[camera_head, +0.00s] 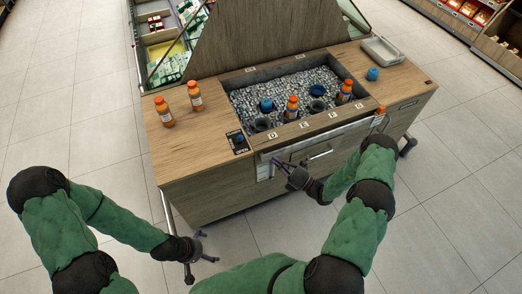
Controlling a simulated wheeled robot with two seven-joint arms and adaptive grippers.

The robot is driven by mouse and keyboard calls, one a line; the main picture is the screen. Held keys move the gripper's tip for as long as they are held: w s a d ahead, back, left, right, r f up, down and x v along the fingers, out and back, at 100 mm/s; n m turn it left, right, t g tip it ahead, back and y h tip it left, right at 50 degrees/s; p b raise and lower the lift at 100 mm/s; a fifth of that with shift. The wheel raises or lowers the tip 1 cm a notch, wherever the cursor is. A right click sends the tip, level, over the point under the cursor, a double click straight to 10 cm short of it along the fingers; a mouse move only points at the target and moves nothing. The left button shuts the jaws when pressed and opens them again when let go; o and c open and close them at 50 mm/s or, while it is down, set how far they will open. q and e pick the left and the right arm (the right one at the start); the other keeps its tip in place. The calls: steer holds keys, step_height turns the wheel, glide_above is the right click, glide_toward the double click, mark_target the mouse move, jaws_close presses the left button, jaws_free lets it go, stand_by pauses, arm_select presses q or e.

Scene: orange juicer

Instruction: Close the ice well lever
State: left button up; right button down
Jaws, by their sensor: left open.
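The ice well (262,77) is a sunken bin of crushed ice in the wooden counter, with its top uncovered. A small black panel marked OPEN, with a blue knob or lever (238,137), sits on the counter at the well's front left corner. My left gripper (210,247) is open and empty, low in front of the counter's left side, well apart from the panel. My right gripper (278,163) is at the counter's front face, below and right of the panel, near a metal handle (318,152). Its finger opening is too small to tell.
Orange bottles (164,112) stand on the counter's left and in the ice, among dark and blue cups (266,105). A grey tray (382,50) and a blue item (373,74) lie at the right. A tall wooden panel (270,35) rises behind. The floor around is clear.

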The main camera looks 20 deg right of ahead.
mark_target(242, 137)
steer(key=b+x, duration=0.2)
steer(key=x, duration=1.1)
steer(key=shift+w+a, duration=0.15)
steer(key=shift+a, duration=0.05)
steer(key=shift+r, duration=0.15)
steer(key=shift+w+r+p, duration=0.25)
steer(key=shift+p, duration=0.3)
steer(key=shift+w+r+m+g+h+p, duration=0.3)
steer(key=shift+r+m+g+h+p, duration=0.15)
steer(key=shift+p, duration=0.4)
steer(key=w+r+m+g+h+p, duration=0.1)
steer(key=w+m+g+h+p, duration=0.2)
steer(key=w+g+p, duration=0.2)
steer(key=w+p, duration=0.1)
steer(key=p, duration=0.2)
steer(key=shift+w+r+m, duration=0.2)
steer(key=shift+r+m, duration=0.15)
steer(key=shift+r, duration=0.05)
steer(key=shift+a+r, duration=0.1)
